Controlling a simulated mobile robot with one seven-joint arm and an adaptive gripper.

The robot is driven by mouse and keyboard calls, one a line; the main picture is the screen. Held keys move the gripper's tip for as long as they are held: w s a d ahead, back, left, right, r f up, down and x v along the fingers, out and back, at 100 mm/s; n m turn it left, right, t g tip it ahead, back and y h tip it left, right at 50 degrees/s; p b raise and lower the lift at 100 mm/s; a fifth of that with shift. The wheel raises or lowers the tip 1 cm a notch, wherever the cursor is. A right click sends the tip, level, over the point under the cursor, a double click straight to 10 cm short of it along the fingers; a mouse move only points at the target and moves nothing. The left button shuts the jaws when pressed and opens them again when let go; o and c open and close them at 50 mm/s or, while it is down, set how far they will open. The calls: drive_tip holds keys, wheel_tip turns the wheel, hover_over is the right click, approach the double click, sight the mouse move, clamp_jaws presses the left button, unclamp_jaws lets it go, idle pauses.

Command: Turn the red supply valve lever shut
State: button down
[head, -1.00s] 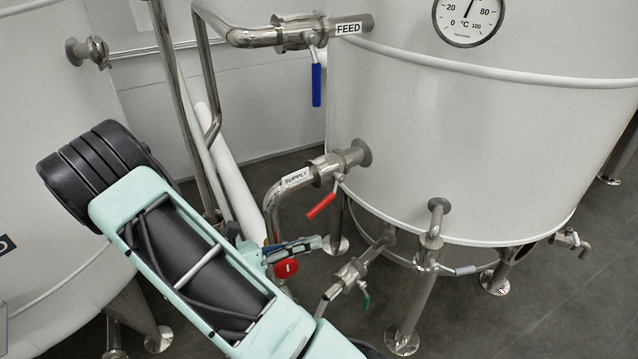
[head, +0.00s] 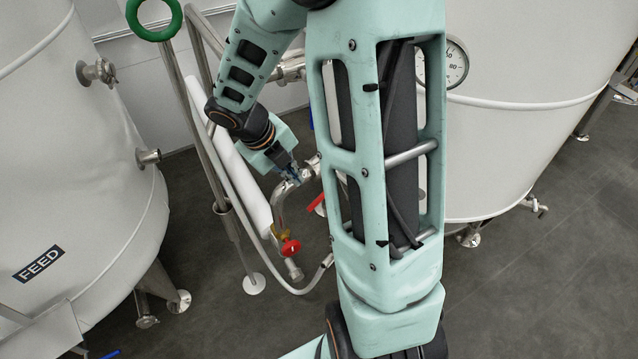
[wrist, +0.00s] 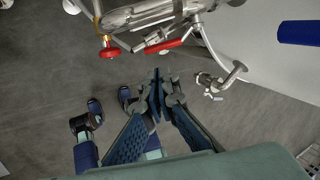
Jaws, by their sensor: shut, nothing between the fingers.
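The red supply valve lever (head: 316,202) shows in the head view as a short red piece just left of my upright arm link, which hides much of its valve. In the wrist view the red lever (wrist: 168,46) lies slightly tilted under the steel supply pipe (wrist: 150,14), just above my fingertips in the picture. My gripper (wrist: 157,88) is shut and empty, with a visible gap between it and the lever. In the head view my gripper (head: 296,176) is by the bend of the supply pipe, up and left of the lever.
A red round handle (head: 291,247) sits low on the pipework; it also shows in the wrist view (wrist: 109,54). A blue handle (wrist: 299,32) is at the upper right. Tanks stand left (head: 70,190) and right (head: 520,130). A white pipe (head: 232,160) runs behind. Grey floor lies below.

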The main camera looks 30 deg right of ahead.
sight(315, 201)
drive_tip(key=b+x, duration=0.3)
drive_tip(key=x, duration=1)
drive_tip(key=shift+w+d+f+b, duration=0.15)
drive_tip(key=shift+f+b, duration=0.15)
drive_tip(key=shift+b, duration=0.05)
drive_tip(key=shift+f, duration=0.1)
drive_tip(key=shift+f+h+b, duration=0.2)
drive_tip(key=shift+h+b, duration=0.1)
drive_tip(key=shift+b, duration=0.5)
